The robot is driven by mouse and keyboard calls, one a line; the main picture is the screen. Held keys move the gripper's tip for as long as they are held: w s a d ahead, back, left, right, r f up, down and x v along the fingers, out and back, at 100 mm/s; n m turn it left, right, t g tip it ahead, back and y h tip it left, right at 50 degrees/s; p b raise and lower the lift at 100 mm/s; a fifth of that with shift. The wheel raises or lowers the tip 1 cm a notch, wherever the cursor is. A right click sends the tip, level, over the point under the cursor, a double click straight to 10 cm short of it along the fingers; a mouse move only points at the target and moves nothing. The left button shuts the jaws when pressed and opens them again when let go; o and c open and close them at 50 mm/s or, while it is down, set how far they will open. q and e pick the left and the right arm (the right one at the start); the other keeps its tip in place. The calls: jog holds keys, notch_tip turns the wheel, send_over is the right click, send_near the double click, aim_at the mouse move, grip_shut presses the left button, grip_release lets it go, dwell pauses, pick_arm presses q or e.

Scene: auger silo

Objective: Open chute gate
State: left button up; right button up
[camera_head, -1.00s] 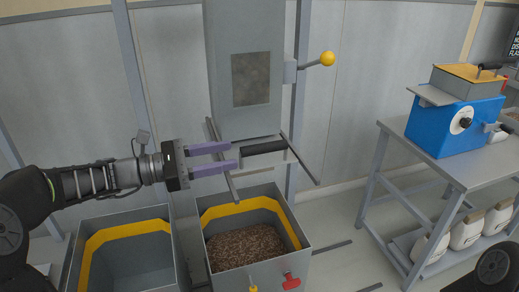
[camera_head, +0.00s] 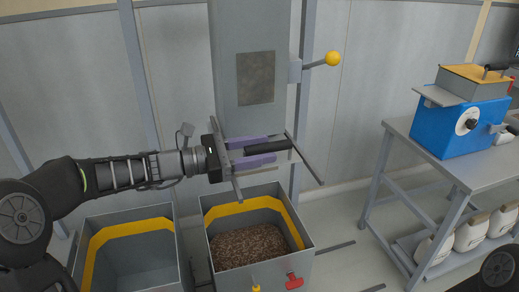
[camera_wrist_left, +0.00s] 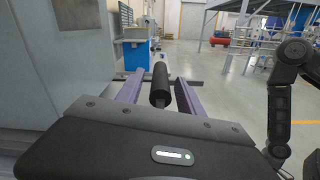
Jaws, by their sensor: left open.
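The chute (camera_head: 248,60) is a tall grey box with a dark window panel, above the bins. At its lower end is the gate's black handle (camera_head: 268,146) with grey side rails (camera_head: 305,160). My left gripper (camera_head: 274,151) is open, its two purple fingers reaching along the near end of the handle, one on each side. In the left wrist view the black handle (camera_wrist_left: 160,84) stands between the fingers, with a gap visible on both sides. The gate plate itself is hard to make out. My right gripper is not in view.
A grey bin with a yellow band (camera_head: 310,240) holds brown grain below the chute; an empty-looking bin (camera_head: 80,262) stands left of it. A yellow-knobbed lever (camera_head: 332,58) sticks out right of the chute. A table (camera_head: 400,128) with a blue machine (camera_head: 455,128) stands at right.

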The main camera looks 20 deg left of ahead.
pick_arm(q)
grip_shut()
dwell(0.3)
dwell(1.1)
